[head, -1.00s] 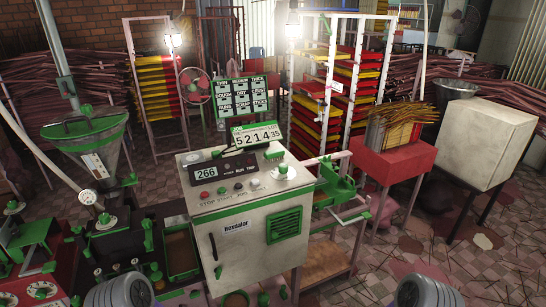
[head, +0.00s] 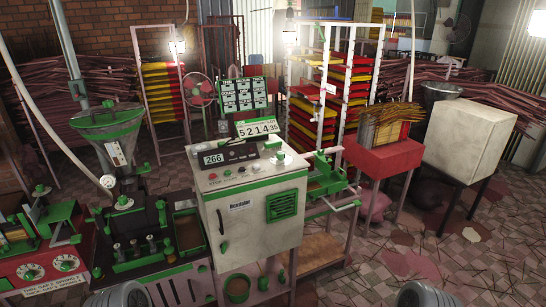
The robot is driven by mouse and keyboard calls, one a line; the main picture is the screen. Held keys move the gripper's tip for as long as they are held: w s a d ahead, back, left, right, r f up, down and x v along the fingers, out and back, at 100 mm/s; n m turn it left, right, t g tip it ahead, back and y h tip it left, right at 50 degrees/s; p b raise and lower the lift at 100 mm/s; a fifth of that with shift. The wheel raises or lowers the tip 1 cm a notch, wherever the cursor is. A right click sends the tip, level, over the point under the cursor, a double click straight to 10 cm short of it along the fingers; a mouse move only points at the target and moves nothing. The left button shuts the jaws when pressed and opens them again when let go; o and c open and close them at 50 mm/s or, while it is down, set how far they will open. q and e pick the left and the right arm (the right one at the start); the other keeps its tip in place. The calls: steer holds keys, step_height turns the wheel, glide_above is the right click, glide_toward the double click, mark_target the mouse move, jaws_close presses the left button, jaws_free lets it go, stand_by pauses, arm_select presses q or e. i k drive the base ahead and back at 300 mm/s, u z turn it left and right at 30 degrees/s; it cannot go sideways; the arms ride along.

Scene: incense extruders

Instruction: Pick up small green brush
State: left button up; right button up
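I cannot pick out the small green brush with certainty. A small green item (head: 274,145) lies on top of the black display box, beside the number counter (head: 256,128), but it is too small to identify. The white control cabinet (head: 240,205) under it has green trim and a green vent. Neither of my grippers is in view; only rounded grey parts of my own arms show at the bottom edge.
A green-and-black machine (head: 135,240) and a red dial box (head: 45,265) stand left of the cabinet. A red stand (head: 385,155) with incense sticks and a white box (head: 470,140) are at right. Tiled floor is open at front right.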

mark_target(274, 144)
steer(key=z, duration=1.25)
steer(key=i, duration=1)
steer(key=z, duration=0.05)
